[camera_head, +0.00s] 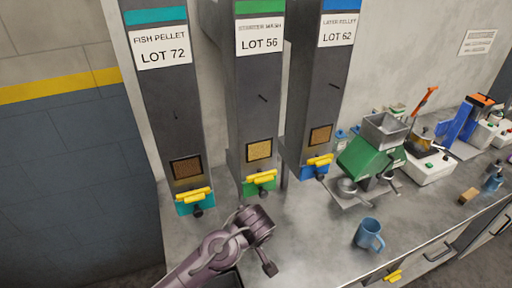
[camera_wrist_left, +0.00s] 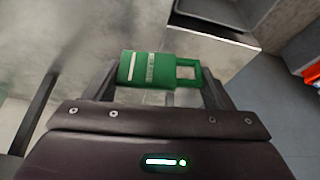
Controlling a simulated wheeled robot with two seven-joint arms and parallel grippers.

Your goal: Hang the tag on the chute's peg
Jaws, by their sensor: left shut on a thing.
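My left gripper (camera_wrist_left: 160,88) is shut on a green tag (camera_wrist_left: 148,69), seen in the left wrist view. The tag has white markings and an open square loop at its right end. In the head view my left arm reaches in at the lower middle, in front of the chutes, and I cannot make out the tag there. Three dark chutes stand behind: the teal-topped one (camera_head: 160,95), the green-topped one (camera_head: 258,120) and the blue-topped one (camera_head: 312,110). Each has a small dark peg on its front; the green-topped chute's peg (camera_head: 262,97) looks bare. My right gripper is out of view.
Yellow-handled gates (camera_head: 260,178) sit at the chute bottoms, above the grey counter (camera_head: 310,225). A blue mug (camera_head: 369,234) and a green machine with a hopper (camera_head: 372,157) stand to the right. Several other devices line the counter's far right. The counter between arm and mug is clear.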

